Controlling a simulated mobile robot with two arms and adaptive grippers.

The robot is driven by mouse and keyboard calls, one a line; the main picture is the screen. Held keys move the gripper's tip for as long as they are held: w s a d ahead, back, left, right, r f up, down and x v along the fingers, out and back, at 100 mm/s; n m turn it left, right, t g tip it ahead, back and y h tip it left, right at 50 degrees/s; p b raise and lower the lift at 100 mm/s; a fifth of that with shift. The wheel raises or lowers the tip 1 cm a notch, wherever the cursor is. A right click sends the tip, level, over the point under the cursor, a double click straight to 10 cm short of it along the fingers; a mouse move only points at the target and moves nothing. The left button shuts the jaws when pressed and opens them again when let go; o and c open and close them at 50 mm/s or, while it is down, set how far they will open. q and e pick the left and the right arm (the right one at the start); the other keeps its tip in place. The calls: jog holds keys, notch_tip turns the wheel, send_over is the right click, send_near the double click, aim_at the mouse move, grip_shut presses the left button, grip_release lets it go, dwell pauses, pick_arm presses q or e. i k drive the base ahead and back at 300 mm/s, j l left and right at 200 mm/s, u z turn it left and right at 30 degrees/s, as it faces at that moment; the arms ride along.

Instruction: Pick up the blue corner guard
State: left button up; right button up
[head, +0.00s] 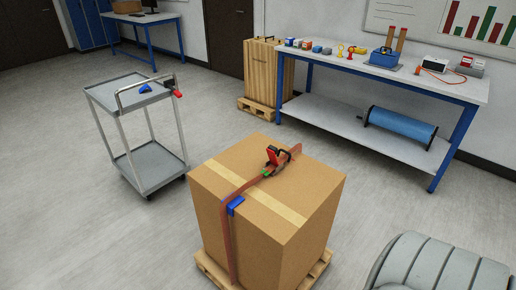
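One blue corner guard (236,205) sits on the top front-left edge of a large cardboard box (265,195), at the orange-red strap (228,235). A second small blue piece (146,88), which looks like another corner guard, lies on the top tray of the grey cart (128,94) at the left. A red and black strap tool (275,158) with a green spot sits on the box top on the strap. Neither of my grippers shows in the head view.
The box stands on a wooden pallet (318,272). A black and red item (174,88) lies at the cart's right edge. A workbench (400,75) with several small items and a blue roll (402,125) below stands behind. Floor between cart and box is clear.

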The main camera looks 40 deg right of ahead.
aim_at(238, 201)
jog(key=i+j+z, duration=0.15)
jog(key=z, duration=0.3)
jog(key=i+j+z, duration=0.15)
jog(key=z, duration=0.3)
jog(key=i+j+z, duration=0.1)
jog(key=j+z, duration=0.2)
jog(key=z, duration=0.15)
jog(key=i+j+z, duration=0.1)
jog(key=j+z, duration=0.2)
jog(key=z, duration=0.15)
jog(key=j+z, duration=0.5)
jog(key=j, duration=0.45)
jog(key=k+j+z, duration=0.1)
jog(key=j+z, duration=0.4)
jog(key=j, duration=0.5)
